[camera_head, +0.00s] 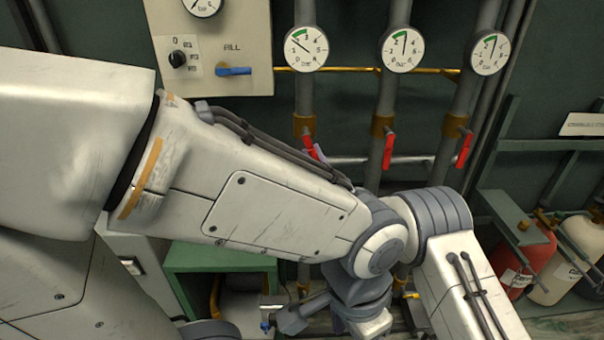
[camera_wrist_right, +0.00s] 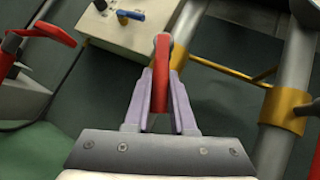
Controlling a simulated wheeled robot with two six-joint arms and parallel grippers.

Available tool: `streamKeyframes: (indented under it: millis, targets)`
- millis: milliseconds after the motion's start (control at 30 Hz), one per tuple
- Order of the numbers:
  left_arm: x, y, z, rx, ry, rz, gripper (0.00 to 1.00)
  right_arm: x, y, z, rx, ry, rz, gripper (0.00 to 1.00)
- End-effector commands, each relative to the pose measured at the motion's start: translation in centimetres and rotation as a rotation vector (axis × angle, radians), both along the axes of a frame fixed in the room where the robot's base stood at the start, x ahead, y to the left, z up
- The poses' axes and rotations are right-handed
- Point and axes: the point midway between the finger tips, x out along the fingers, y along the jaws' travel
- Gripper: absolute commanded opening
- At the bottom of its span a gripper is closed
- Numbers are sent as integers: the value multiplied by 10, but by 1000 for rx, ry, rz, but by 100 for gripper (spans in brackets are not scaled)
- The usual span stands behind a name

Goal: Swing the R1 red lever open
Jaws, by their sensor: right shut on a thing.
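The red lever I take as R1 (camera_head: 309,147) hangs about upright below the brass collar of the leftmost wall pipe in the head view. In the right wrist view the red lever (camera_wrist_right: 161,62) stands between the lavender fingers of my right gripper (camera_wrist_right: 161,100). The fingers are shut on it from both sides. In the head view only a bit of my right gripper (camera_head: 319,153) shows beside the lever; the rest is hidden behind an arm. No label is readable on the lever. I cannot make out my left gripper.
Two more red levers hang on the middle pipe (camera_head: 388,151) and right pipe (camera_head: 463,151). Gauges sit above. A panel with a blue handle (camera_head: 233,71) is at the upper left. A red cylinder (camera_head: 524,262) stands at the right. My white arm links cover much of the middle.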

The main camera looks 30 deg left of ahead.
Motion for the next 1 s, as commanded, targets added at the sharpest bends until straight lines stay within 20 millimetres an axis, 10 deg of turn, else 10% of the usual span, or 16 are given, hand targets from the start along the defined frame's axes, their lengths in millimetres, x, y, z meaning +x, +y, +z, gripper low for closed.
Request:
streamKeyframes:
  millis: [1000]
  targets:
    - [0, 0, -30, 0, 0, 0, 83, 3, -1, -7, 229, 128, -18, 0]
